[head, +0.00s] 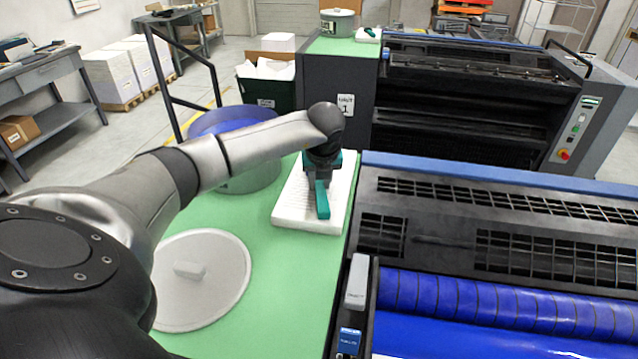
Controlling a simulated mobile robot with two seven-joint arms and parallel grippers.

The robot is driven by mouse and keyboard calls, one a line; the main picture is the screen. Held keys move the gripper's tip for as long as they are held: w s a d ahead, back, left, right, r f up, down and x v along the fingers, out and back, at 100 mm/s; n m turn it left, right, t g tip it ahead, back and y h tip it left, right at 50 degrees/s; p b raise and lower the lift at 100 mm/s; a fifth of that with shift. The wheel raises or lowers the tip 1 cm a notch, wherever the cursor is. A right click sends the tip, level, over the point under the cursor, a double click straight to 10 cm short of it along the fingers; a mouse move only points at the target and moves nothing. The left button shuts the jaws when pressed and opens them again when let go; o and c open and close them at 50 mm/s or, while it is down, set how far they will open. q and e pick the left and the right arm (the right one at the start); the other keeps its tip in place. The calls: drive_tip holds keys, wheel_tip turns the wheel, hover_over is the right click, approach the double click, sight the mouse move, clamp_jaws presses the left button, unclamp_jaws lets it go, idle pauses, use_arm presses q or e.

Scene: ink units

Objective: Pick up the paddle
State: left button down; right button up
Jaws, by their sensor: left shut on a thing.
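The teal paddle (322,203) is on a white tray or pad (291,210) on the green top. Its near end points toward me, and its far part is hidden behind my gripper. My left gripper (320,179) points down over the tray and is shut on the paddle. Its fingers are mostly hidden by the wrist, and I cannot tell whether the paddle is clear of the tray. My right gripper is not in view.
A round grey lid (221,291) lies on the green top (277,290) at front left. A tub with blue ink (240,182) stands behind my arm. The press with blue rollers (500,305) borders the right side. Green surface is free between lid and press.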

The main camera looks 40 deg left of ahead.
sight(320, 184)
use_arm(q)
drive_tip(key=shift+r, duration=0.2)
idle(0.6)
drive_tip(key=shift+r+p, duration=0.2)
drive_tip(key=shift+p, duration=0.15)
wheel_tip(320, 184, up, 20)
drive_tip(key=shift+f+b, duration=0.15)
drive_tip(key=shift+b, duration=0.15)
drive_tip(key=c, duration=1.2)
unclamp_jaws()
drive_tip(key=shift+c, duration=0.2)
clamp_jaws()
